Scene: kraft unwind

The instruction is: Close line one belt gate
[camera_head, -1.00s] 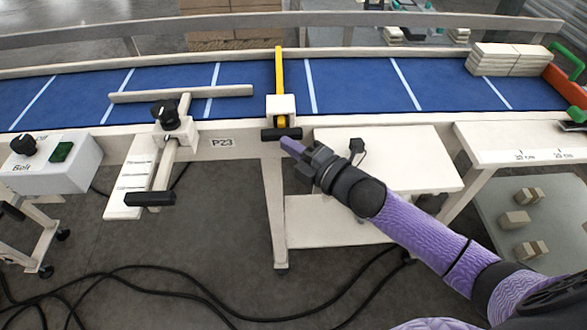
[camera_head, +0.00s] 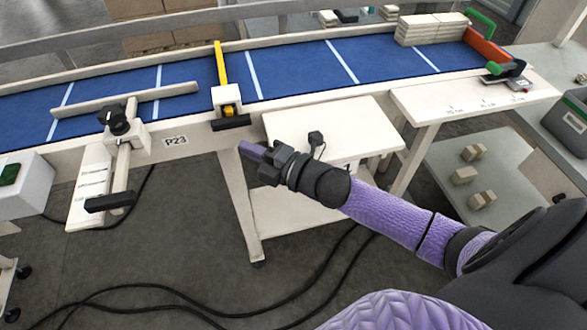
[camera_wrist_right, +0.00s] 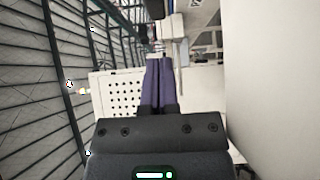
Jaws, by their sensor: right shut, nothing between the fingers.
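The belt gate shows in the head view as a yellow bar (camera_head: 220,65) rising from a white block (camera_head: 226,96) on the belt's near edge. I cannot tell whether the bar stands up or lies across the belt. A black handle (camera_head: 231,122) sticks out in front of the block. My right gripper (camera_head: 246,149) is shut and empty, just below and right of this handle, with a small gap. In the right wrist view its purple fingers (camera_wrist_right: 157,85) are pressed together. My left gripper is out of view.
The blue belt (camera_head: 295,68) runs behind. Left of the gate, a guide bar (camera_head: 140,96) on a clamp has its own black handle (camera_head: 109,202). A white shelf (camera_head: 330,133) lies behind my right forearm. Cartons (camera_head: 432,28) sit at the belt's right end. Cables lie on the floor.

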